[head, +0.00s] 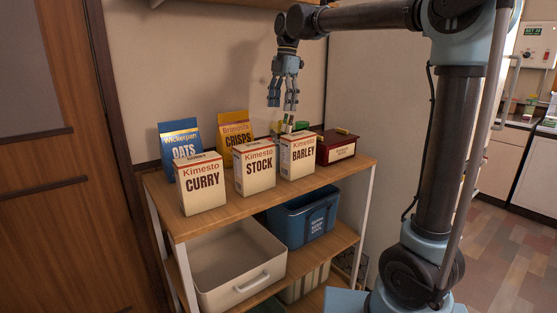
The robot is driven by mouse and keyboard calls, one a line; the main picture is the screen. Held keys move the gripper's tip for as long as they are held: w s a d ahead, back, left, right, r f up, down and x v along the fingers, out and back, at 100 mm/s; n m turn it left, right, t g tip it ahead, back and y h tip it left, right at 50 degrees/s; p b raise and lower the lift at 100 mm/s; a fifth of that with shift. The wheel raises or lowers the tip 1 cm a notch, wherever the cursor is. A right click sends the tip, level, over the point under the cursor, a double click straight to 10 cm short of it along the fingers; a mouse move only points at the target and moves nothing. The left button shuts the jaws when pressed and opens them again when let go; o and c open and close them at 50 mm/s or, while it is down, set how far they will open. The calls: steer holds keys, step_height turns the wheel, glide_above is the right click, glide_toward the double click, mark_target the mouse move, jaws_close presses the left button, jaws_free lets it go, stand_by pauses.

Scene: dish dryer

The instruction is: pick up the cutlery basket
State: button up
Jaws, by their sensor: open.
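My gripper (282,105) is open and empty, with its fingers pointing down above the back of the wooden shelf's top board. A clear gap lies between the fingertips and this item.
On the top board (215,219) stand Curry (202,184), Stock (254,167) and Barley (297,156) boxes, Oats (181,147) and Crisps (236,134) packets, and a dark red box (337,150). Below are a cream tub (238,268) and blue bin (308,217). A wall stands behind.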

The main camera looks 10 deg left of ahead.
mark_target(278, 149)
steer(key=f, duration=0.5)
steer(key=s+a+f, duration=0.1)
steer(key=f, duration=1.1)
steer(key=shift+s+a, duration=0.15)
steer(key=shift+s, duration=0.15)
steer(key=c, duration=0.9)
steer(key=shift+r, duration=0.1)
steer(key=shift+c, duration=0.2)
